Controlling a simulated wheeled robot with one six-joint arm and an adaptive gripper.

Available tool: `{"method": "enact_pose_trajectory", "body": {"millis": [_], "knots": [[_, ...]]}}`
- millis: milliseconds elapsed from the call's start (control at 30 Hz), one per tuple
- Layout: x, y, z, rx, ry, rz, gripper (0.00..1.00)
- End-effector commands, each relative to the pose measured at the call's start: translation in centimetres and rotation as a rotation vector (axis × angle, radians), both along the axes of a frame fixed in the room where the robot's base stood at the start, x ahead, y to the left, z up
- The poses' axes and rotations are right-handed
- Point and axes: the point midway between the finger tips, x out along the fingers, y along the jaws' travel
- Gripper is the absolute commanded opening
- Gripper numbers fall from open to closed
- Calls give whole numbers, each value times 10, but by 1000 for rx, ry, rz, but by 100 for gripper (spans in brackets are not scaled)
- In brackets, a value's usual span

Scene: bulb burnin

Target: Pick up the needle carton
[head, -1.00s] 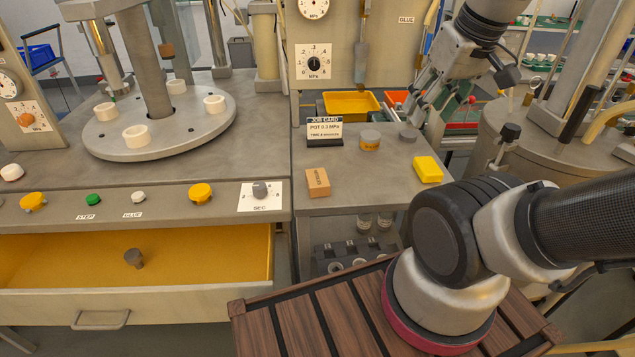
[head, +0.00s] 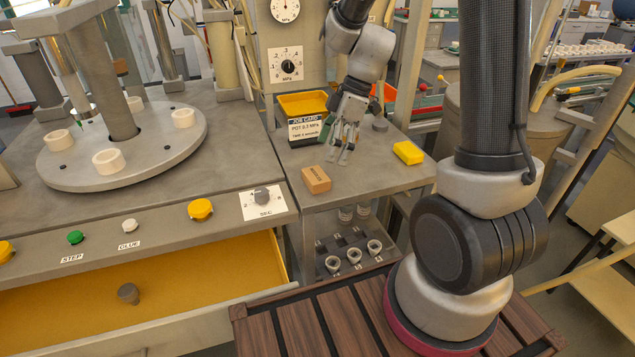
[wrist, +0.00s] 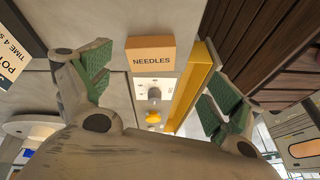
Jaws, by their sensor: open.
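The needle carton (head: 316,180) is a small tan-brown box on the grey side table, near its front left. In the wrist view the carton (wrist: 151,54) shows its "NEEDLES" label and lies between my two fingers in the picture, beyond their tips. My gripper (head: 345,143) is open and empty, with its green-padded fingers pointing down over the table, behind and to the right of the carton. It also shows in the wrist view (wrist: 150,88). No finger visibly touches the carton.
A job card (head: 304,131) stands behind the carton, before a yellow bin (head: 302,103). An open yellow drawer (head: 200,285) is at left. The table around the carton is clear.

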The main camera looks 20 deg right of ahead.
Motion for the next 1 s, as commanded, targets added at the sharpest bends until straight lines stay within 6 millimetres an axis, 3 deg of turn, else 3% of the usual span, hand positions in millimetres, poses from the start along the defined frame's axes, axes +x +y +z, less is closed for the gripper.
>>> {"method": "enact_pose_trajectory", "body": {"millis": [100, 267, 800, 1000], "knots": [[4, 4, 1, 21, -88, 166, 92], [4, 4, -2, 27, -139, 289, 92], [8, 33, -66, 25, -142, 300, 92], [8, 35, -71, 24, -145, 299, 92]]}}
